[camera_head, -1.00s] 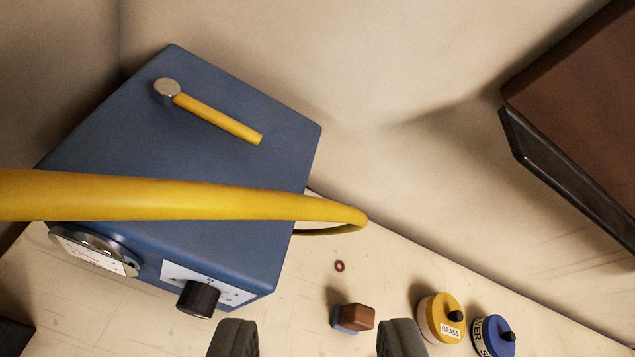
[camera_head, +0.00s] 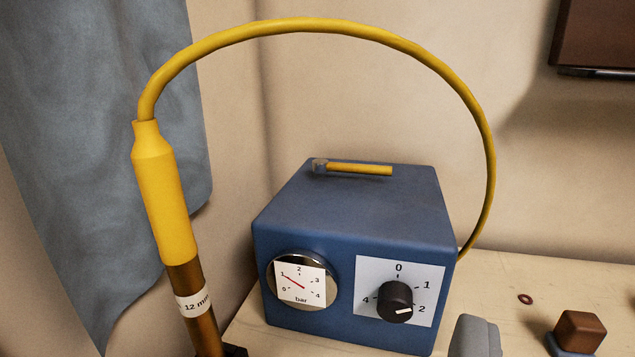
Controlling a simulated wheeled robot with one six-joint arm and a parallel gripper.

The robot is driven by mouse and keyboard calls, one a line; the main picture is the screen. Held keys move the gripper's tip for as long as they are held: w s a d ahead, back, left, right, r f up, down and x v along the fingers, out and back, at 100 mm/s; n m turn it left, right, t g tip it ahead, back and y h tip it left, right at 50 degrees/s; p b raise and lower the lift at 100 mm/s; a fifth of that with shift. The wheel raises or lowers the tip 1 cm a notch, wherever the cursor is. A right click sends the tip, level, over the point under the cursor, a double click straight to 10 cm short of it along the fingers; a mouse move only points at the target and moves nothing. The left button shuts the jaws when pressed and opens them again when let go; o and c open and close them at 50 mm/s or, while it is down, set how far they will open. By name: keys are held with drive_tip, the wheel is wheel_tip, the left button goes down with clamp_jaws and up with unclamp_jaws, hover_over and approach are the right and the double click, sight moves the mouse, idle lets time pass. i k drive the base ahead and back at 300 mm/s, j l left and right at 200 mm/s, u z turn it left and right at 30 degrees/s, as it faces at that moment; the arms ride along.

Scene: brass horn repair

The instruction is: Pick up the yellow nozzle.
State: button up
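The yellow nozzle (camera_head: 163,195) stands nearly upright at the left, slightly tilted. Its narrow top joins a yellow hose (camera_head: 300,26) that arches over a blue box and drops behind the box's right side. Its lower end meets a brown tube (camera_head: 200,325) with a white "12 mm" label; I cannot tell how they are joined. One grey finger of my gripper (camera_head: 475,337) shows at the bottom edge, in front of the box's lower right corner, well right of the nozzle. The other finger is not visible, so the opening cannot be judged. Nothing grips the nozzle.
The blue box (camera_head: 340,215) has a gauge (camera_head: 301,281), a black knob (camera_head: 395,301) and a yellow lever (camera_head: 358,169). A brown block (camera_head: 578,332) and small red ring (camera_head: 525,299) lie right on the bench (camera_head: 490,282). A blue-grey cloth (camera_head: 95,130) hangs behind the nozzle.

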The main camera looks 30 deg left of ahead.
sight(156, 169)
drive_tip(key=k+l+u, duration=0.1)
drive_tip(key=l+u, duration=0.2)
drive_tip(key=u, duration=0.15)
drive_tip(key=k+l+u, duration=0.15)
drive_tip(key=u, duration=0.35)
drive_tip(key=k+l+u, duration=0.15)
drive_tip(key=l+u, duration=0.15)
drive_tip(key=u, duration=0.15)
drive_tip(key=k+l+u, duration=0.1)
drive_tip(key=k+l, duration=0.2)
drive_tip(key=k, duration=0.15)
drive_tip(key=k+l+u, duration=0.1)
drive_tip(key=k+l, duration=0.15)
drive_tip(key=k, duration=0.2)
